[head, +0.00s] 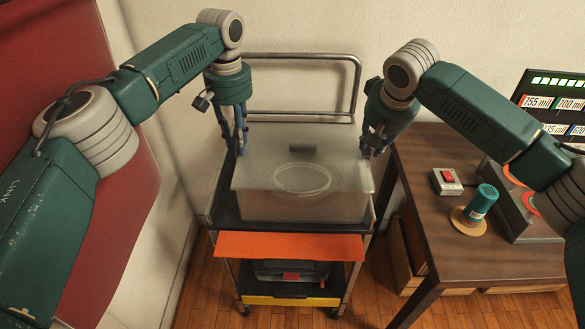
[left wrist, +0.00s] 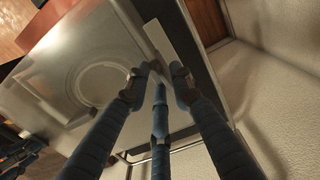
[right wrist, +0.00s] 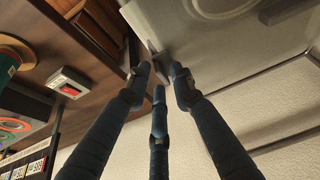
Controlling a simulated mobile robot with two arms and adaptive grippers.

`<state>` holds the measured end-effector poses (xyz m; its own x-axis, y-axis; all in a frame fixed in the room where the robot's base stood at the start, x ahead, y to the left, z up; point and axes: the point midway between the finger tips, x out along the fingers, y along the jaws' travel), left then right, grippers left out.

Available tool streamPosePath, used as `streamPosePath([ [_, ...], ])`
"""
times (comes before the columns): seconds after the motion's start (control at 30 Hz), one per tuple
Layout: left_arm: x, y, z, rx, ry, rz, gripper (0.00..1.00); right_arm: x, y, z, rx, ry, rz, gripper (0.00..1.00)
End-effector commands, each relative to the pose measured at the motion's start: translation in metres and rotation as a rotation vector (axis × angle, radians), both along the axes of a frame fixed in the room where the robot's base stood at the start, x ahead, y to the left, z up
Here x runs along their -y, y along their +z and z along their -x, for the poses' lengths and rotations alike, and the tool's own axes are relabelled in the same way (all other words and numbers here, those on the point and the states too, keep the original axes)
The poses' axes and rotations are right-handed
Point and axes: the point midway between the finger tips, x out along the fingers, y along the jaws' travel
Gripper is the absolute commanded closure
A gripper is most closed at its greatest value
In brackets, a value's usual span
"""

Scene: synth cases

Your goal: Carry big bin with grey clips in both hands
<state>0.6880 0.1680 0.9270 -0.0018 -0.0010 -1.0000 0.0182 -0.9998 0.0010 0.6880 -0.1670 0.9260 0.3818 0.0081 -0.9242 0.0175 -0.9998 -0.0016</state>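The big bin (head: 300,205), a frosted box with a lid and an oval ring on top, stands upright on the top shelf of a cart. In the left wrist view a light grey clip (left wrist: 172,45) runs along the bin's side. In the right wrist view a grey clip (right wrist: 153,58) shows partly behind my fingers. My left gripper (head: 241,150) is at the bin's left rim, its fingertips (left wrist: 164,70) a little apart at the clip. My right gripper (head: 370,152) is at the right rim, fingertips (right wrist: 160,70) similarly spaced. Whether either grips its clip is unclear.
The cart's rail (head: 300,57) rises behind the bin, against the wall. An orange panel (head: 290,246) sticks out at its front. A brown table (head: 440,240) stands close on the right, with a red-switch box (head: 446,182) and a teal cylinder (head: 482,202).

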Motion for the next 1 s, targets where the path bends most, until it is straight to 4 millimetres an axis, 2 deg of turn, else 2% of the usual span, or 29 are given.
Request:
streamPosePath([
  [0.57, 0.0, 0.005, 0.0, 0.001, 0.0, -0.001, 0.71, 0.0, 0.0, 0.0, -0.001, 0.001, 0.001, 0.71],
  [0.77, 0.001, 0.038, -0.001, 0.003, 0.002, 0.001, 0.71, 0.0, 0.0, 0.0, -0.001, 0.001, 0.001, 0.71],
  [1.0, 0.002, 0.095, -0.001, 0.0, 0.001, 0.002, 0.71, 0.0, 0.0, 0.0, -0.001, 0.001, 0.001, 0.71],
])
